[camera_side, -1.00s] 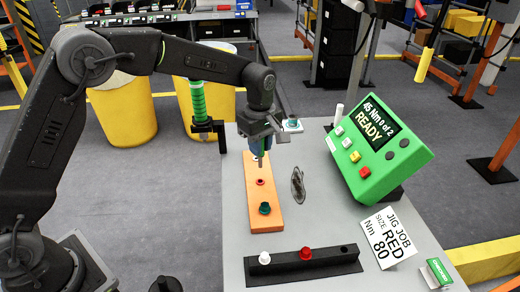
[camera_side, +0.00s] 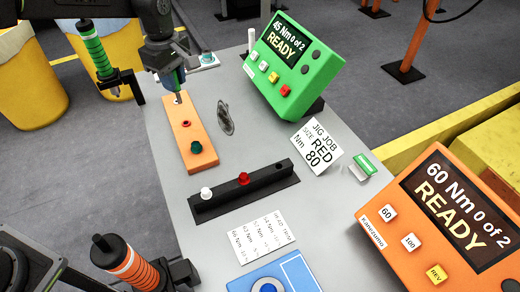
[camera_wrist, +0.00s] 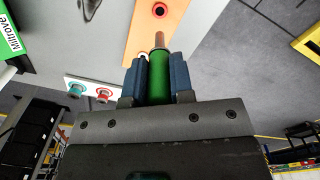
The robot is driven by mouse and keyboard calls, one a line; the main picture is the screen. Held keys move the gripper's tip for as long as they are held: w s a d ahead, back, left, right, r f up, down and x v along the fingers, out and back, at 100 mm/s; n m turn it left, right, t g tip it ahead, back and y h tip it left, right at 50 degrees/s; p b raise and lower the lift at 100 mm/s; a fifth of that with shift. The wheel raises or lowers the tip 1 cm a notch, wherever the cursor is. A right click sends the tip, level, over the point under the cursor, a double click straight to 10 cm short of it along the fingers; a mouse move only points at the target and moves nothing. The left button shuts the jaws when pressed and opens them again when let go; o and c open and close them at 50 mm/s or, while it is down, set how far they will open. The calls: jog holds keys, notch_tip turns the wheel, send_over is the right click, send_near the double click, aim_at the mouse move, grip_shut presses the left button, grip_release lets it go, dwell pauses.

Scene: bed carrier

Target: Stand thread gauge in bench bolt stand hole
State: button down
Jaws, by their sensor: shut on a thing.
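My gripper (camera_side: 177,76) is shut on the thread gauge, whose green handle (camera_wrist: 160,78) sits between the blue finger pads in the wrist view. The bench bolt stand (camera_side: 225,197) is a long black bar nearer the camera.
A green controller (camera_side: 290,65), a job card (camera_side: 317,145) and an orange controller (camera_side: 440,215) lie right.

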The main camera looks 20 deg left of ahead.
dwell(0.4)
jog(key=s+d+r+m, duration=0.1)
jog(key=s+d+m, duration=0.1)
jog(key=d, duration=1.2)
jog(key=s+d+m, duration=0.3)
jog(key=s+d, duration=0.1)
jog(key=d, duration=1)
jog(key=shift+s+r, duration=0.35)
jog(key=shift+r, duration=0.05)
jog(key=shift+f, duration=2.95)
jog(key=shift+f, duration=2.55)
jog(key=c, duration=0.9)
grip_release()
